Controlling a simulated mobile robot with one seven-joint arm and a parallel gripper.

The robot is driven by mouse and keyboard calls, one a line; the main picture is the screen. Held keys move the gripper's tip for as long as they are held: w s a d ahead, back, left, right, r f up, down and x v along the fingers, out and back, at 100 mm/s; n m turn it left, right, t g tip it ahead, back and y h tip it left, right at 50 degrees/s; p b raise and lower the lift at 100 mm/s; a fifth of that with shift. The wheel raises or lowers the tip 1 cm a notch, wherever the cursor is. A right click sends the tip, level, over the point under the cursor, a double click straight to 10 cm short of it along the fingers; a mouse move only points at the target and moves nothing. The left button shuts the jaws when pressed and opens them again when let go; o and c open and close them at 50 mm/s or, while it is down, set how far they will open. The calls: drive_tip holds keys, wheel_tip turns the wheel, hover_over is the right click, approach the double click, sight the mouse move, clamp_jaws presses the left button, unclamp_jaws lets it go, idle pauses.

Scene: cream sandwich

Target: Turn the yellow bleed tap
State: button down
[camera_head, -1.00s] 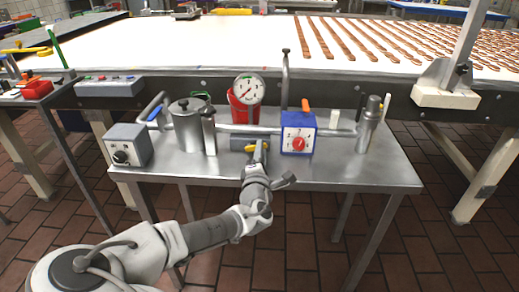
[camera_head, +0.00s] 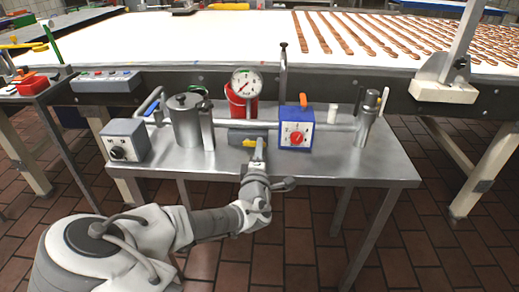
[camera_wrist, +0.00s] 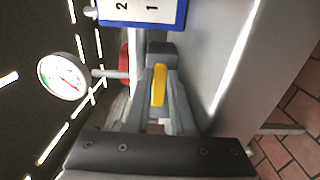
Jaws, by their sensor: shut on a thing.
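The yellow bleed tap (camera_head: 250,143) sits low on a grey block (camera_head: 235,138) below the pressure gauge (camera_head: 246,83), at the middle of the steel table. In the wrist view the yellow tap (camera_wrist: 159,85) lies between the two fingers of my gripper (camera_wrist: 160,95). My gripper is shut on the tap's handle. It reaches in from the front of the table in the head view (camera_head: 259,148). The gauge also shows at the left of the wrist view (camera_wrist: 63,76). My fingers partly hide the tap.
A blue box with a red dial (camera_head: 297,129) stands just right of the tap. A steel canister (camera_head: 190,121) and a grey box with a black knob (camera_head: 125,140) stand to the left. The table's front right (camera_head: 370,170) is clear.

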drive_tip(key=c, duration=0.8)
unclamp_jaws()
drive_tip(key=shift+o, duration=0.2)
drive_tip(key=shift+f, duration=0.1)
drive_tip(key=shift+f, duration=0.1)
